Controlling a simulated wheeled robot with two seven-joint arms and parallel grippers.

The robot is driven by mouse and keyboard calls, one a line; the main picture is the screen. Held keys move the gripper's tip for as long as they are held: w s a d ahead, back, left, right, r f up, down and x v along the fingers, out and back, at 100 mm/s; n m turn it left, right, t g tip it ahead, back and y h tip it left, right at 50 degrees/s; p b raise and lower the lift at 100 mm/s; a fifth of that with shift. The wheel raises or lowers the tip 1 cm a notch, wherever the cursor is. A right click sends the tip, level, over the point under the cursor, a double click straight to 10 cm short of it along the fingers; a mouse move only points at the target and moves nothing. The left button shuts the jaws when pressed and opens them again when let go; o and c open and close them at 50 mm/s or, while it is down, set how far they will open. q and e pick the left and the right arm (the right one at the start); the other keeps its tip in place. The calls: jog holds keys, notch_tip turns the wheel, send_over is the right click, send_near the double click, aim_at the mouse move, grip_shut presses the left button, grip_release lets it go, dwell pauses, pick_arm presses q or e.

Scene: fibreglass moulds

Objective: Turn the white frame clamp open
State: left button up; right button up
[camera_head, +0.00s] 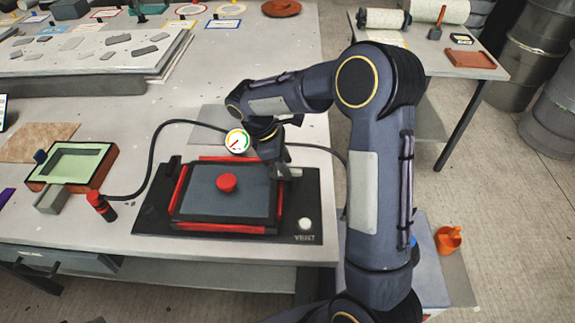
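A pale grey-white piece (294,172), perhaps the white frame clamp, shows at the frame's far right corner. My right gripper (281,168) points down at that corner, right beside or on the pale piece. Its fingertips are small and partly merge with the piece, so I cannot tell contact or whether they are open. My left gripper is not in view.
A pressure gauge (237,140) and black hose (150,165) lie behind the plate. An orange-rimmed green tray (75,163) is to the left. Sample boards fill the back. An orange cup (448,240) stands lower right.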

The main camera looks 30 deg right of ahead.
jog(key=shift+x, duration=0.9)
grip_shut()
jog(key=shift+m, duration=0.4)
jog(key=m, duration=0.2)
jog(key=m+g+y+p, duration=0.1)
jog(key=shift+w+d+r+m, duration=0.1)
jog(key=shift+w+d+m, duration=0.15)
jog(key=shift+m, duration=0.15)
jog(key=m+y, duration=0.1)
jog(key=m, duration=0.1)
jog(key=m+y+p, duration=0.1)
jog(key=m, duration=0.1)
jog(key=shift+w+d+m+g, duration=0.1)
jog(key=shift+d+m+g, duration=0.1)
jog(key=shift+m+g, duration=0.15)
jog(key=m, duration=0.2)
jog(key=m+y, duration=0.1)
jog(key=m, duration=0.1)
jog(key=shift+d+y+p, duration=0.25)
jog(key=shift+y+p, duration=0.05)
jog(key=shift+p, duration=0.1)
jog(key=shift+d+m+y, duration=0.1)
jog(key=shift+m+y, duration=0.3)
jog(key=shift+m, duration=0.8)
jog(key=shift+d+m+y, duration=0.1)
jog(key=shift+m+y, duration=0.3)
jog(key=shift+m, duration=0.75)
